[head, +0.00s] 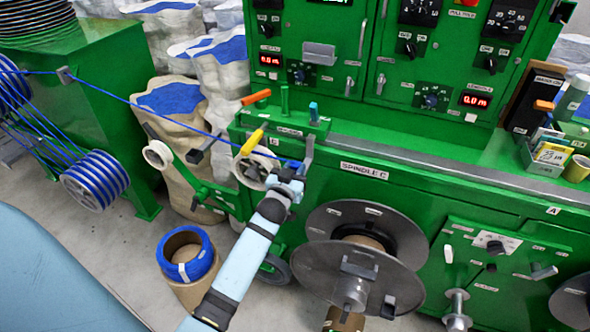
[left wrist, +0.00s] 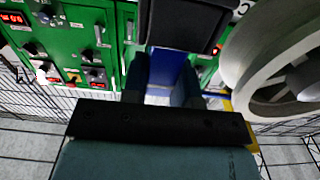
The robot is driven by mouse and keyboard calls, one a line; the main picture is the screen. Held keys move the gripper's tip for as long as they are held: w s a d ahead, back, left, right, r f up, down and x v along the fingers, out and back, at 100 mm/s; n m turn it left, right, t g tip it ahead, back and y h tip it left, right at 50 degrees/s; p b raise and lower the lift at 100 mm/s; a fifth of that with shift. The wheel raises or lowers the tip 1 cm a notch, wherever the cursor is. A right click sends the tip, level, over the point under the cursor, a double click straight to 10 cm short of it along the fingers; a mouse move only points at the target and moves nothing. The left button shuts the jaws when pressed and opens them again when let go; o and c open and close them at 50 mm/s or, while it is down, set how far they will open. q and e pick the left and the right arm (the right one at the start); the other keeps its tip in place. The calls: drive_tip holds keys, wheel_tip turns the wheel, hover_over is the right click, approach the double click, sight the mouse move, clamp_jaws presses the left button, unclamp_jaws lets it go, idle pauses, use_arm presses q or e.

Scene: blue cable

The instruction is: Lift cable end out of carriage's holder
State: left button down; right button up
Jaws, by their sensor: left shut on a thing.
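The blue cable (head: 165,112) runs from the reels on the left, down across the picture to the carriage (head: 280,128) on the green machine. Its end (head: 290,162) is at the grey upright holder (head: 308,152) on the carriage's front. My left gripper (head: 290,176) reaches up from below and is shut on the cable end. In the left wrist view the two fingers (left wrist: 167,85) stand on either side of a blue piece (left wrist: 168,66). Whether the end still touches the holder is hidden by the gripper. My right gripper is not in view.
A pale pulley wheel (head: 250,166) and a yellow handle (head: 252,141) are close to the left of my gripper; a grey wheel (left wrist: 280,62) fills the right of the wrist view. The large grey spool (head: 362,262) sits below right.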

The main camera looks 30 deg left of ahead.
sight(295, 165)
use_arm(q)
drive_tip(key=shift+r, duration=0.3)
idle(0.4)
drive_tip(key=shift+r+p, duration=2.65)
drive_tip(key=shift+r, duration=0.05)
